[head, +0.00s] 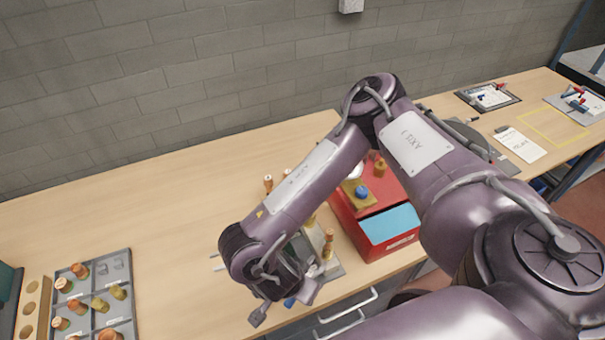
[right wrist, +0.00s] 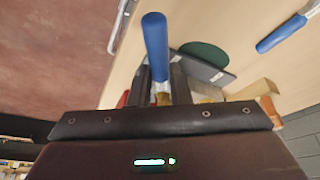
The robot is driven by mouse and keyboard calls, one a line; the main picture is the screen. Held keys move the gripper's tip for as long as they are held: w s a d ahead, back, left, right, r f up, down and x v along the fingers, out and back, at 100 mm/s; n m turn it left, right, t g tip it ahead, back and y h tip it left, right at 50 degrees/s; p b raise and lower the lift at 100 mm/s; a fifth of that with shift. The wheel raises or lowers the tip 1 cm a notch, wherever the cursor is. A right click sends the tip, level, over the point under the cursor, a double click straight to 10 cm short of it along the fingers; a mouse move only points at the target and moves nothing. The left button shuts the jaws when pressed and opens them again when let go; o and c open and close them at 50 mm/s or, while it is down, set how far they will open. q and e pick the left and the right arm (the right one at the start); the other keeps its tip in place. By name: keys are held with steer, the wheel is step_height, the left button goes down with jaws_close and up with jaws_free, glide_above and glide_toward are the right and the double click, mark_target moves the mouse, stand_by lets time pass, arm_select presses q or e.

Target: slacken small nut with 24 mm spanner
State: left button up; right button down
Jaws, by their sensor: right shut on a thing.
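My right gripper (head: 290,288) reaches down near the table's front edge in the head view. In the right wrist view the same gripper (right wrist: 162,86) is shut on a blue-handled tool (right wrist: 155,45), with the handle pointing away between the fingers. A bit of blue (head: 290,301) shows by the gripper in the head view. I take this tool to be the spanner, but its jaw and size cannot be read. Copper-coloured fittings (head: 328,244) stand just right of the gripper. I cannot make out the small nut; my arm hides part of this area. My left gripper is not in view.
A red box (head: 384,247) with a light-blue panel stands right of the gripper. A grey tray of fittings (head: 92,300) lies at the left. Another blue handle (right wrist: 281,35) shows in the right wrist view. The table's left middle is clear.

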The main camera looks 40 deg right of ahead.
stand_by(0.3)
step_height(320, 180, up, 3)
steer(key=p, duration=0.2)
steer(key=shift+p, duration=0.4)
steer(key=shift+r, duration=4.25)
